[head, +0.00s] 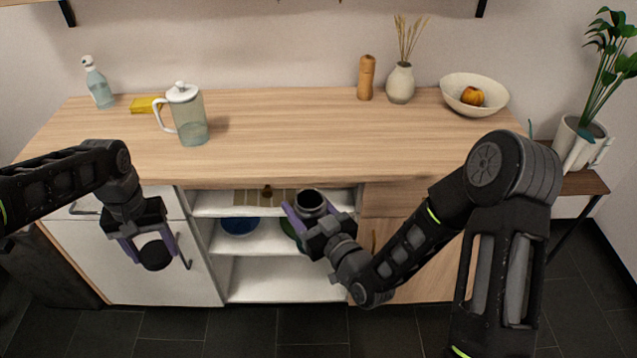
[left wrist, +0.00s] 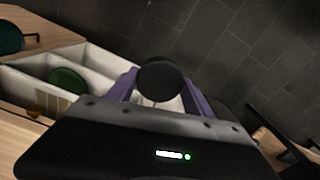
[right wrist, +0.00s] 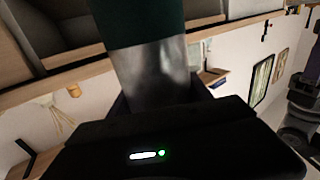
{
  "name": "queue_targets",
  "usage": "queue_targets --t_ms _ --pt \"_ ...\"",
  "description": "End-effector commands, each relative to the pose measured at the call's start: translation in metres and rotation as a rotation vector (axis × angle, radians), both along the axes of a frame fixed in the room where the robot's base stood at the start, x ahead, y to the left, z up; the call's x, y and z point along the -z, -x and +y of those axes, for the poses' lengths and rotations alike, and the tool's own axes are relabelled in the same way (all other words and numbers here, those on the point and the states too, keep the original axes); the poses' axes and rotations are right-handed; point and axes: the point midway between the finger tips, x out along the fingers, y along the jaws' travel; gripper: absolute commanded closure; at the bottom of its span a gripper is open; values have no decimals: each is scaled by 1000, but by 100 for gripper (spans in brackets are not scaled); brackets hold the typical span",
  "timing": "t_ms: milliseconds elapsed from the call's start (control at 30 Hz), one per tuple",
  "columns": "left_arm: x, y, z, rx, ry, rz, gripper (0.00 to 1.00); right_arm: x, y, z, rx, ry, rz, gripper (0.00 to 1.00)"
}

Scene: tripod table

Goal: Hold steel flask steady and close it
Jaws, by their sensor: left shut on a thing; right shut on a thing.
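The steel flask (head: 310,200) is in my right gripper (head: 312,218), in front of the counter. Its dark open mouth faces up in the head view. In the right wrist view, bare steel (right wrist: 157,75) shows near the fingers and a dark green part (right wrist: 135,20) beyond. My right gripper is shut on the flask. A round black lid (head: 155,256) is in my left gripper (head: 150,246), to the left of the flask and well apart from it. The left wrist view shows the lid (left wrist: 160,79) between the purple fingers. The lid's underside is hidden.
The wooden counter (head: 270,140) carries a glass pitcher (head: 190,117), spray bottle (head: 98,84), yellow sponge (head: 146,105), pepper mill (head: 366,77), vase (head: 400,83) and fruit bowl (head: 474,94). Open shelves below hold a blue bowl (head: 238,227). Free air separates the two grippers.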

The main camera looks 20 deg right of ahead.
Motion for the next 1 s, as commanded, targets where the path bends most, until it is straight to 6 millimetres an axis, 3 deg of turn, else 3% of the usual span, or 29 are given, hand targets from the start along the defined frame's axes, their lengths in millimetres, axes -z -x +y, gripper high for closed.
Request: queue_targets --t_ms 200,400,600,1000 --pt "0 0 0 0 0 0 80 20 31 46 -208 -2 1 100" --pt "0 0 0 0 0 0 80 33 52 77 -346 -1 0 100" --pt "0 0 0 0 0 0 80 38 60 89 -401 -1 -2 100" --pt "-1 0 -2 4 0 -1 80 39 61 89 -404 0 -1 100"
